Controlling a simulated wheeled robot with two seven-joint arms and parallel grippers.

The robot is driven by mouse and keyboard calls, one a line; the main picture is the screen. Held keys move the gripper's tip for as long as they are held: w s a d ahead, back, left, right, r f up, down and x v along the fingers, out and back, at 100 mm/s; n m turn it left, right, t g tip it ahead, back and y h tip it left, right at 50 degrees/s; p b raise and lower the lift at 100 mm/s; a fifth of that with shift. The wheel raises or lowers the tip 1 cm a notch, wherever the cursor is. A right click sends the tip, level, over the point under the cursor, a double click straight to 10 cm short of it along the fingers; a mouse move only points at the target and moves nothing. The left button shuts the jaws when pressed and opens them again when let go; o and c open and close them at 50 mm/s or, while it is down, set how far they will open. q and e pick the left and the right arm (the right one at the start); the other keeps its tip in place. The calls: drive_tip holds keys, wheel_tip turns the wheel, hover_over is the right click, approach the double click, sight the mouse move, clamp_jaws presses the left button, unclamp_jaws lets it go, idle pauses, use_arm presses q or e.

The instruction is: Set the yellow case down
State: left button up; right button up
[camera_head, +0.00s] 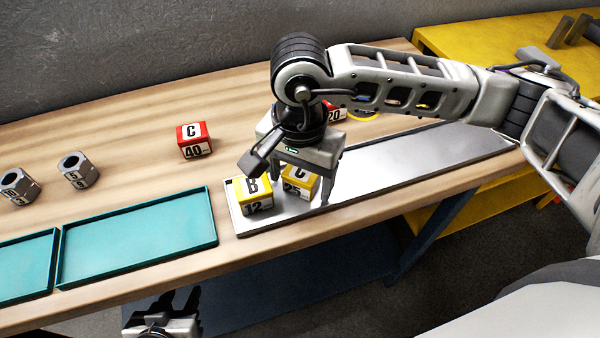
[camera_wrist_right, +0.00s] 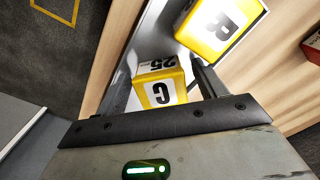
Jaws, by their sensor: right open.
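A yellow case marked C 25 (camera_head: 299,184) stands on the silver plate (camera_head: 400,165), close beside a yellow case marked B 12 (camera_head: 254,205). My right gripper (camera_head: 289,182) is over the C 25 case with its jaws open. In the right wrist view, the C 25 case (camera_wrist_right: 161,86) lies between the two spread fingers, and the B 12 case (camera_wrist_right: 222,30) is just beyond one finger. My left gripper (camera_head: 170,308) is low at the bottom edge, away from the cases; its jaw opening is unclear.
A red case marked C 40 (camera_head: 193,140) stands on the wooden table, and another red case (camera_head: 334,115) is partly hidden behind my right gripper. Teal trays (camera_head: 140,240) and two metal nuts (camera_head: 78,170) are at left. The plate's right part is clear.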

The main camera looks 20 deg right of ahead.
sight(300, 174)
drive_tip(key=shift+r+p, duration=0.35)
drive_tip(key=shift+p, duration=0.1)
use_arm(q)
drive_tip(key=shift+d+f+b, duration=0.1)
drive_tip(key=shift+f+b, duration=0.1)
drive_tip(key=shift+b, duration=0.9)
use_arm(e)
wheel_tip(300, 174, up, 12)
drive_tip(key=shift+f, duration=0.15)
